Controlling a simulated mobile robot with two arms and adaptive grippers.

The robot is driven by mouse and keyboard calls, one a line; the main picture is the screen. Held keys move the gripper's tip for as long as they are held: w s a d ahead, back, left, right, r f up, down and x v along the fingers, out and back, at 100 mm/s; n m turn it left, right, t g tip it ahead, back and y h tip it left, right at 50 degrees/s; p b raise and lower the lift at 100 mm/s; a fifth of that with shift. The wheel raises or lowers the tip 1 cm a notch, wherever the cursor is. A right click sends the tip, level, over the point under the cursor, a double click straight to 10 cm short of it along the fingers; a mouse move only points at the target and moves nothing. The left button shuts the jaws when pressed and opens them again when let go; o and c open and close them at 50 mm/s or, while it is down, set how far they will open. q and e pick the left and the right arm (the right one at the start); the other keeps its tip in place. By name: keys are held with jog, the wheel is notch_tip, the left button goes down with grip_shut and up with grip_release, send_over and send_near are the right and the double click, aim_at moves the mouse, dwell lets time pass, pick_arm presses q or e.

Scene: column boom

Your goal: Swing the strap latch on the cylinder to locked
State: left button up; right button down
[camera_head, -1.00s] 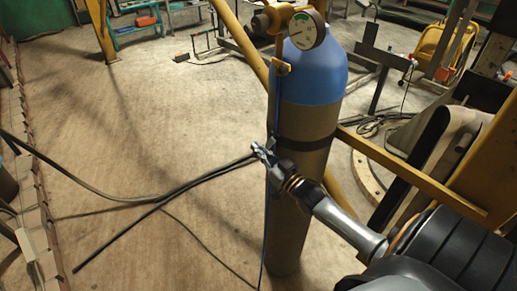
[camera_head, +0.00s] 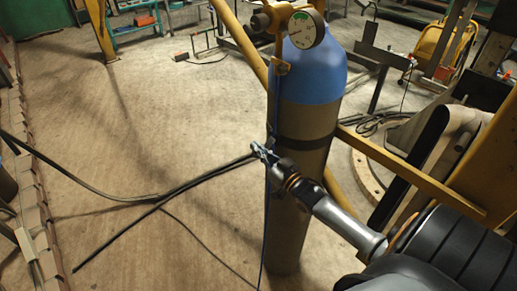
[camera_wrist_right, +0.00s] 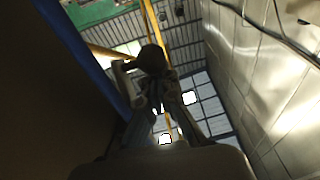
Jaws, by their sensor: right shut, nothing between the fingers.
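The cylinder (camera_head: 292,205) stands upright, with a blue top and a dull brown body. A dark strap (camera_head: 305,143) runs around its upper body. The latch is not clear to make out; the small metal parts at the strap's left end are mixed with my fingertips. My right gripper (camera_head: 262,151) is shut at the cylinder's left front side, at about strap height. In the right wrist view its fingers (camera_wrist_right: 157,100) are close together beside the dark cylinder wall (camera_wrist_right: 40,90). A dark round shape lies beyond them, too dim to name. My left gripper is out of view.
A pressure gauge (camera_head: 306,29) tops the cylinder. A yellow rail (camera_head: 415,175) passes behind it on the right. Black cables (camera_head: 165,198) lie across the floor at left. The floor left of the cylinder is otherwise mostly open.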

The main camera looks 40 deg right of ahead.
jog(key=shift+r, duration=0.1)
jog(key=w+r+p, duration=0.2)
jog(key=shift+w+r, duration=0.1)
jog(key=shift+r, duration=0.2)
jog(key=shift+a, duration=0.1)
jog(key=s+r, duration=0.1)
jog(key=s, duration=0.1)
jog(key=s+r+b, duration=0.1)
jog(key=s, duration=0.2)
jog(key=s+r, duration=0.2)
jog(key=shift+s+d+b, duration=0.3)
jog(key=shift+d+b, duration=0.05)
jog(key=shift+b, duration=0.05)
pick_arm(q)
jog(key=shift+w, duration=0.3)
pick_arm(e)
jog(key=shift+s+r, duration=0.25)
